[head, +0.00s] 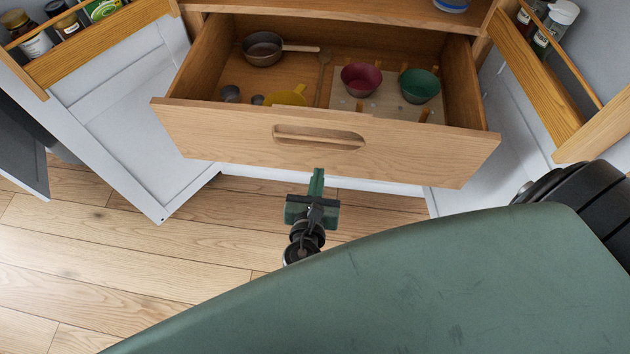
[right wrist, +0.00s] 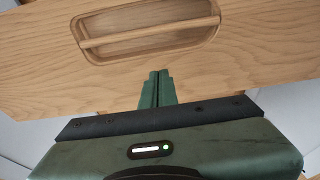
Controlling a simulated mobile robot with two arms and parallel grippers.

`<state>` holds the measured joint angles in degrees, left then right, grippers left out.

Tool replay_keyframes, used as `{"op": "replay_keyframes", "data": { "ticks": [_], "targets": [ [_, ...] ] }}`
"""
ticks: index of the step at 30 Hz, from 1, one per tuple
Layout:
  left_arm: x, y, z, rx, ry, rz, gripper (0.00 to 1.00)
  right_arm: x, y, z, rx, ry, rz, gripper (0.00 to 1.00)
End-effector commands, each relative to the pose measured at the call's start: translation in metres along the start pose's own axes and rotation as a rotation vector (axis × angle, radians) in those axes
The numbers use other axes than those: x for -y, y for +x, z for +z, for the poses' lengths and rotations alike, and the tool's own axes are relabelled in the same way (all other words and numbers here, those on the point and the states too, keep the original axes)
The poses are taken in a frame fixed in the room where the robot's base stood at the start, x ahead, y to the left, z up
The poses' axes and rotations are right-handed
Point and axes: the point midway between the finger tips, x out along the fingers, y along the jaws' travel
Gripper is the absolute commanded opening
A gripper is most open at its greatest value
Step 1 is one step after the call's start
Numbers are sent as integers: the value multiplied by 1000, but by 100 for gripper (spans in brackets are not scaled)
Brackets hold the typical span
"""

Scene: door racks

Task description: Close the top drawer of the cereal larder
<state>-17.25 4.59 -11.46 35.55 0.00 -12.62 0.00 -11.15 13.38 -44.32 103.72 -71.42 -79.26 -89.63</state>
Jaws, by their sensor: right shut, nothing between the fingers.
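The top drawer (head: 230,130) of the cereal larder is pulled out, its wooden front facing me with an oval recessed handle (head: 318,137). Inside it are a small pan (head: 263,49), a red bowl (head: 361,80), a green bowl (head: 419,86) and a yellow item (head: 287,97). My right gripper (head: 317,172) is shut and empty, its fingertips at the lower edge of the drawer front, just below the handle. In the right wrist view the shut fingers (right wrist: 158,75) point at the drawer front (right wrist: 255,65) below the handle; whether they touch cannot be told. My left gripper is not in view.
White larder doors stand open at left (head: 120,110) and right (head: 480,150), with wooden door racks (head: 100,45) and (head: 555,90) holding jars and bottles. A shelf (head: 360,12) is above the drawer. Wooden floor (head: 120,260) is clear at left.

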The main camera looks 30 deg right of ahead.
Motion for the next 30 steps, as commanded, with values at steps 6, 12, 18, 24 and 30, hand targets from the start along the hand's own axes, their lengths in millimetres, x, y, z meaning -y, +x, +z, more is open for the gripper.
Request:
{"op": "replay_keyframes", "data": {
  "ticks": [6, 12, 18, 24, 30],
  "targets": [
    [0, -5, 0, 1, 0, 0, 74, 0, 37, 8, 0, -1, 1, 0],
    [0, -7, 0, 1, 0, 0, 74, 0, 53, 11, -2, -1, 1, 0],
    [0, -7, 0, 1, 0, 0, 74, 0, 55, 11, -3, 0, 2, 0],
    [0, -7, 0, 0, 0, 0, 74, 0, 55, 11, -3, 0, 1, 0],
    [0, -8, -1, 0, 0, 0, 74, 0, 61, 14, -1, 0, 1, 0]
  ]
}}
